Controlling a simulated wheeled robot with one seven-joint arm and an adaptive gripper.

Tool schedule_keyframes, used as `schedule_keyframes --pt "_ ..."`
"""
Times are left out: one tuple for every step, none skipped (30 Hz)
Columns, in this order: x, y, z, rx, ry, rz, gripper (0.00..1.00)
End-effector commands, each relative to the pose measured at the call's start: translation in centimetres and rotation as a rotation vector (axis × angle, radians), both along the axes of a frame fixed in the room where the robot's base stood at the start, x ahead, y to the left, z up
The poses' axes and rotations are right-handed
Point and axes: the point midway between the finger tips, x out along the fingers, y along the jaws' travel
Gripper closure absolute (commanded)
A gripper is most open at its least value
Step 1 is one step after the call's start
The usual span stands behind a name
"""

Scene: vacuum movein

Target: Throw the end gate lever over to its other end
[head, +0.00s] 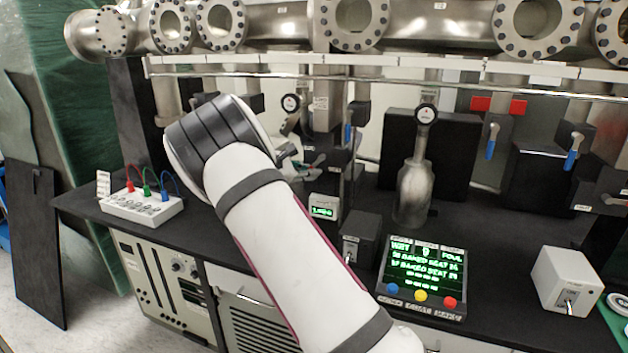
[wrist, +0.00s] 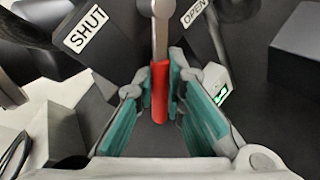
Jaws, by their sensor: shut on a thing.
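The end gate lever shows in the wrist view as a metal shaft with a red grip (wrist: 159,92). Its shaft runs up the picture between a SHUT label (wrist: 82,31) on the left and an OPEN label (wrist: 194,12) on the right. My gripper (wrist: 153,88) has its teal-padded fingers on both sides of the red grip and is shut on it. In the head view my gripper (head: 306,162) is mostly hidden behind my white arm, and I cannot make out the red grip there.
A small box with a green display (head: 323,207) and a dark box (head: 360,237) stand below my gripper. A metal bottle-shaped vessel (head: 413,195) stands to the right. Blue-handled levers (head: 491,141) hang farther right. A lit display panel (head: 425,275) sits at the bench front.

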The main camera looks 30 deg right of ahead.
Motion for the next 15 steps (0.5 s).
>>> schedule_keyframes --pt "0.2 0.2 0.3 0.029 -0.037 0.003 1.00" --pt "0.3 0.3 0.4 0.047 -0.060 0.003 1.00" --pt "0.4 0.4 0.6 0.071 -0.090 0.003 1.00" --pt "0.5 0.4 0.8 0.088 -0.113 0.003 1.00" --pt "0.6 0.5 0.9 0.105 -0.135 0.002 1.00" --pt "0.7 0.6 1.0 0.128 -0.164 0.003 1.00" --pt "0.7 0.6 1.2 0.146 -0.187 0.001 1.00" --pt "0.8 0.7 1.3 0.165 -0.210 0.002 1.00" --pt "0.9 0.8 1.5 0.187 -0.239 0.002 1.00" --pt "1.0 0.8 1.6 0.205 -0.261 0.002 1.00" --pt "1.0 0.9 1.8 0.222 -0.284 0.002 1.00" --pt "1.1 1.0 1.9 0.245 -0.314 0.002 1.00" --pt "1.2 1.0 2.1 0.264 -0.337 0.001 1.00" --pt "1.2 1.1 2.2 0.281 -0.359 0.002 1.00" --pt "1.3 1.1 2.4 0.304 -0.389 0.002 1.00"
